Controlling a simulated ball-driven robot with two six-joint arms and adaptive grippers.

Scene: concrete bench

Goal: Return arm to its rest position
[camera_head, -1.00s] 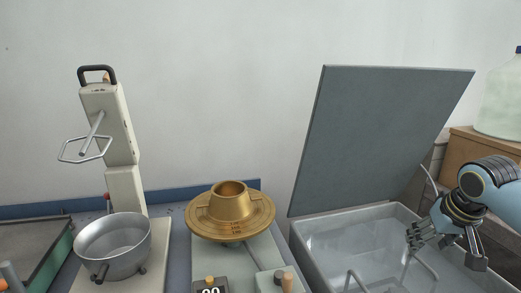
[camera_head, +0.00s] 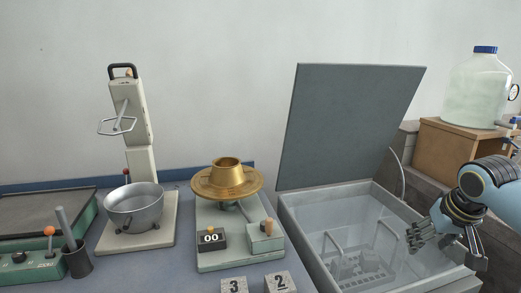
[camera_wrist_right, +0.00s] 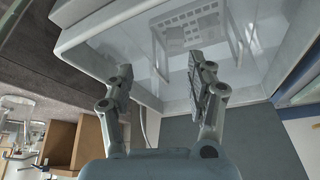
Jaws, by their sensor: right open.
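My right gripper (camera_head: 447,246) is at the right of the head view, over the right side of an open water bath (camera_head: 296,222). In the right wrist view its two fingers (camera_wrist_right: 162,88) are spread apart with nothing between them. The bath's grey lid (camera_head: 350,125) stands raised behind it. A wire rack (camera_head: 362,266) sits inside the bath, and it also shows beyond the fingers in the wrist view (camera_wrist_right: 192,22). My left gripper is in neither view.
A mixer (camera_head: 132,128) with a metal bowl (camera_head: 134,205) stands at left. A brass flow table (camera_head: 227,181) is in the middle. Numbered cubes (camera_head: 281,283) lie at the front. A water jug (camera_head: 478,90) stands on a wooden box (camera_head: 446,145) at right.

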